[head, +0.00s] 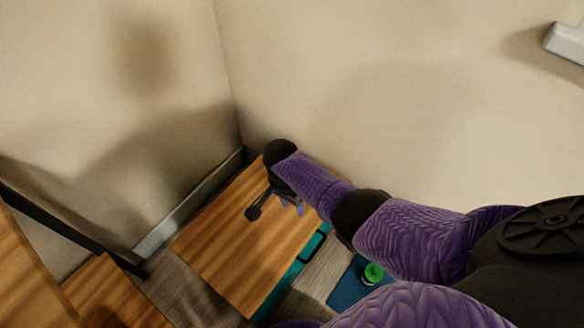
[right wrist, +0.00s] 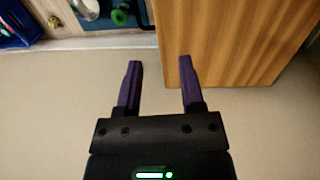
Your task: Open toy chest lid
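The toy chest shows in the head view as a wooden panel, its lid (head: 225,240), over a teal side (head: 290,278) with a dark handle (head: 312,246). The lid appears down over the chest. My right gripper (head: 293,207) is by the lid's far part, beneath my wrist and partly hidden by it. In the right wrist view, its two purple fingers (right wrist: 157,75) stand apart with nothing between them. A wood panel (right wrist: 235,40), likely the lid, lies beyond the right finger; contact is not clear. My left gripper is not in view.
Beige walls (head: 400,90) meet in a corner behind the chest. A wooden shelf (head: 30,275) with a dark post (head: 75,232) stands at the left. A blue mat or tray (head: 345,290) with a green object (head: 373,273) lies right of the chest. A blue crate (right wrist: 18,28) shows in the wrist view.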

